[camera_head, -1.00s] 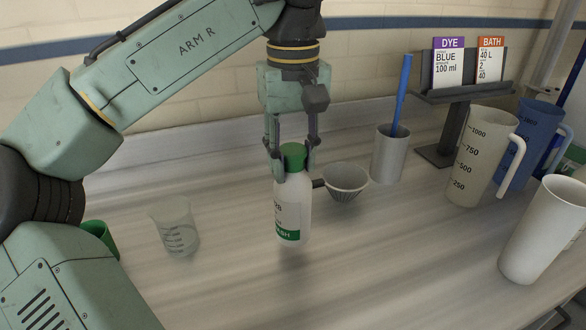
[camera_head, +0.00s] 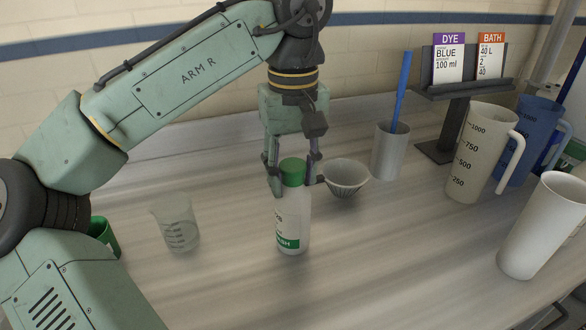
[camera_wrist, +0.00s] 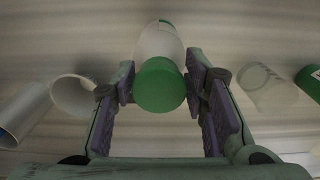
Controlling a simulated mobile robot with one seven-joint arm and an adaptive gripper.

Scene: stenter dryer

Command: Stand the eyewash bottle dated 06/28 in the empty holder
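A white bottle with a green cap (camera_head: 291,222) stands upright on the bench in the head view. Its green label band ends in "ASH"; no date is readable. My gripper (camera_head: 292,186) points down around its cap, one finger on each side. The fingers look spread slightly wider than the cap. In the wrist view the green cap (camera_wrist: 159,85) sits between the pads of my gripper (camera_wrist: 160,82), with the white body beyond. A green cup-like container (camera_head: 104,237) at the left is partly hidden by my arm; I cannot tell whether it is the holder.
A clear beaker (camera_head: 176,224) stands left of the bottle. A grey funnel-like cup (camera_head: 346,177) is close on the right. Behind are a grey cup (camera_head: 390,152) with a blue stick and a card stand (camera_head: 458,92). Jugs (camera_head: 480,155) and a white cup (camera_head: 540,228) fill the right.

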